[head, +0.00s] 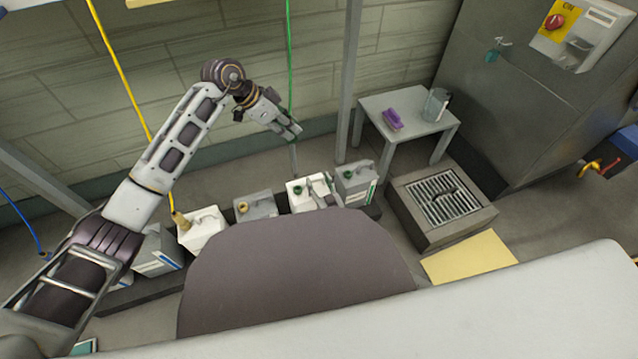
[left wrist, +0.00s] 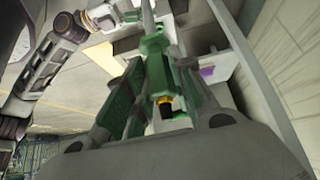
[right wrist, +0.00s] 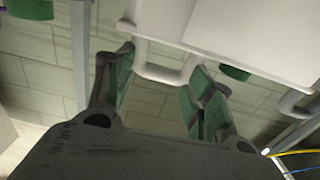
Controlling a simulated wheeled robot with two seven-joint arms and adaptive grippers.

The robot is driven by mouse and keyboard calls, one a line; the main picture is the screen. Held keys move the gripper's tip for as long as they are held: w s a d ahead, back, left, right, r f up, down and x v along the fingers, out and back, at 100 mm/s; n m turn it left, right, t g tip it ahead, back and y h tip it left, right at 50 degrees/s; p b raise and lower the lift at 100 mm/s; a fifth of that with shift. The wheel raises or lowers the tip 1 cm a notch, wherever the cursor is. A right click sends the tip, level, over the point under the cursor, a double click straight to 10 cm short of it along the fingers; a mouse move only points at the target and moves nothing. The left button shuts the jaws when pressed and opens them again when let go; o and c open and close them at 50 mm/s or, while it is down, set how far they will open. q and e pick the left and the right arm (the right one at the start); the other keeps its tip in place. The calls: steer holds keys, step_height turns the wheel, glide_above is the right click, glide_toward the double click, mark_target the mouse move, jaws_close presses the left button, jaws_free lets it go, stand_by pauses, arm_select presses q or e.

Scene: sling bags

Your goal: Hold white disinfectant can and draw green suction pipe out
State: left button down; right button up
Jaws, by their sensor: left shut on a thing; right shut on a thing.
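In the right wrist view, my right gripper (right wrist: 160,82) is shut on the handle (right wrist: 158,74) of the white can (right wrist: 250,35). My left gripper (head: 289,131) is above the can, shut on the green suction pipe. In the left wrist view, the pipe's green head (left wrist: 155,48) sits between the left fingers (left wrist: 158,90). The pipe's grey tube (head: 295,160) runs down towards the can. Whether its lower end is inside is unclear.
A grey can (head: 356,180) stands close on the right, another (head: 255,206) on the left. A white can (head: 201,230) with a yellow pipe is further left. A small table (head: 408,118) and a floor grate (head: 443,200) are right. A post (head: 349,90) rises behind.

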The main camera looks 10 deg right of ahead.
steer(key=o, duration=1.3)
steer(key=shift+c, duration=0.2)
steer(key=shift+s, duration=0.2)
steer(key=shift+s+d, duration=0.15)
steer(key=shift+s, duration=0.5)
steer(key=s+d, duration=0.1)
steer(key=s, duration=0.9)
steer(key=shift+d, duration=0.35)
